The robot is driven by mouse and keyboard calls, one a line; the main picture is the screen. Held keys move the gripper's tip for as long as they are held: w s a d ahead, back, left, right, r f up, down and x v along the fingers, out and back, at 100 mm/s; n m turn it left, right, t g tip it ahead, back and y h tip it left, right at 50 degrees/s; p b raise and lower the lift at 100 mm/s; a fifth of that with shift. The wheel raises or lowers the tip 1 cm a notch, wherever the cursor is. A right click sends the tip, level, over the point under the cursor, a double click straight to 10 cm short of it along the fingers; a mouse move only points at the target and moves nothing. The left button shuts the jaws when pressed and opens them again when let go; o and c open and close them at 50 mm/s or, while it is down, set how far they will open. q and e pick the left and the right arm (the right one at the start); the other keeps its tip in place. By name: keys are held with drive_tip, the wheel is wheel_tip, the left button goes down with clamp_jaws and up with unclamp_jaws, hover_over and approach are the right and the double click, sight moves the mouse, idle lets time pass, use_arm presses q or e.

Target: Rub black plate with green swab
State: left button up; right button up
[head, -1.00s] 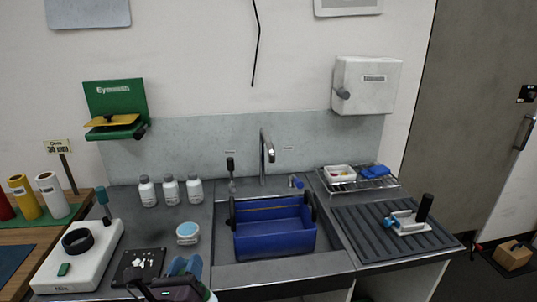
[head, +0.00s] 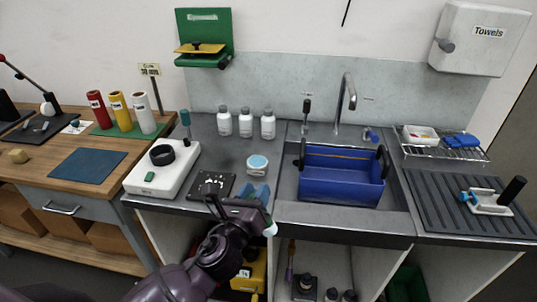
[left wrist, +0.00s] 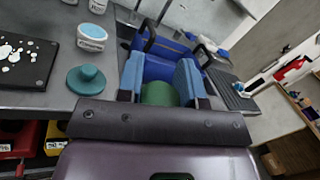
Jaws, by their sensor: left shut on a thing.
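The black plate (head: 204,194) with white specks lies flat on the dark counter, right of a white device; part of it shows in the left wrist view (left wrist: 38,77). My left gripper (head: 254,196) is just right of it, over the counter's front edge. In the left wrist view its blue fingers (left wrist: 160,82) are shut on a round dark green thing (left wrist: 159,95), likely the green swab, mostly hidden by the gripper. A teal round knobbed piece (left wrist: 86,79) shows between plate and gripper. My right gripper is not in view.
A tub with a blue lid (head: 257,165) stands behind the gripper. A blue basin (head: 340,176) sits in the sink to the right. The white device (head: 163,170) with a black ring is left of the plate. Several white bottles (head: 246,123) stand behind.

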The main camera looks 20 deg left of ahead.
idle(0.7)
use_arm(q)
drive_tip(key=w+a+r+m+t, duration=0.1)
drive_tip(key=w+a+r, duration=0.15)
drive_tip(key=a, duration=0.35)
drive_tip(key=w+a+r+m+t+b, duration=0.1)
drive_tip(key=a+r+m, duration=0.15)
drive_tip(key=a, duration=0.35)
drive_tip(key=w+a+r+m+t, duration=0.1)
drive_tip(key=w+a+r, duration=0.1)
drive_tip(key=a+r, duration=0.35)
wheel_tip(320, 180, down, 7)
drive_tip(key=a+b, duration=0.1)
drive_tip(key=b, duration=0.3)
drive_tip(key=shift+r+y+b, duration=0.15)
drive_tip(key=shift+y+b, duration=0.2)
drive_tip(key=shift+y, duration=0.05)
drive_tip(key=shift+r, duration=0.1)
